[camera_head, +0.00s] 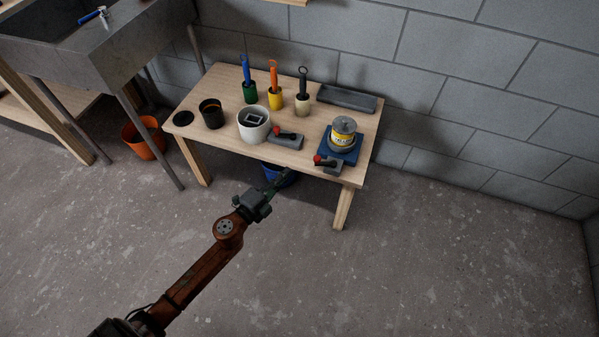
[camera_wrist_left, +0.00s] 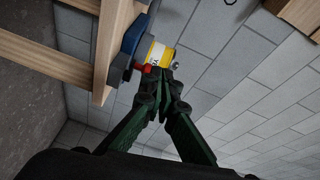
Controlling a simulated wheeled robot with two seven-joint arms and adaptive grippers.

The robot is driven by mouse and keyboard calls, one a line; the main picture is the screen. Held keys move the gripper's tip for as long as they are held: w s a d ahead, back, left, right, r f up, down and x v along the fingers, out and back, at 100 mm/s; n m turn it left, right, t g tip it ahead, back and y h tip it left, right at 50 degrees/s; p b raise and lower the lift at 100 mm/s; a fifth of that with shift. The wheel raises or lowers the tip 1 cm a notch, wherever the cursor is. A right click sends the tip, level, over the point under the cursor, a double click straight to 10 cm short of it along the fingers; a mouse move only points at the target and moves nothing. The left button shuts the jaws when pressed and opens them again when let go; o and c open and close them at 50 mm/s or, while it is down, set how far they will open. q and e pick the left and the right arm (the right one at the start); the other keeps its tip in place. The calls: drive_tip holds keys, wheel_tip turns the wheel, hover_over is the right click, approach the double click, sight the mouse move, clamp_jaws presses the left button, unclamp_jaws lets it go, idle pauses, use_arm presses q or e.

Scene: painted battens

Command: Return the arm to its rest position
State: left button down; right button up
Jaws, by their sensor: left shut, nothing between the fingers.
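My left arm comes in from the lower left in the head view. Its gripper (camera_head: 279,184) is shut and empty, in front of the table's near edge and apart from the things on it. In the left wrist view the dark green fingers of the gripper (camera_wrist_left: 167,77) meet at the tips. Beyond them show the yellow and white tin (camera_wrist_left: 158,54) and a red knob (camera_wrist_left: 147,69). My right gripper is not in view.
The wooden table (camera_head: 222,80) bears a tin (camera_head: 342,136) on a blue stand, a white pot (camera_head: 254,125), a black cup (camera_head: 211,114), several coloured handles and a grey tray (camera_head: 347,98). A blue bucket (camera_head: 279,176) stands below. The floor (camera_head: 430,250) at right is clear.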

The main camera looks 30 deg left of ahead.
use_arm(q)
drive_tip(key=shift+s+a, duration=0.8)
drive_tip(key=shift+a, duration=0.25)
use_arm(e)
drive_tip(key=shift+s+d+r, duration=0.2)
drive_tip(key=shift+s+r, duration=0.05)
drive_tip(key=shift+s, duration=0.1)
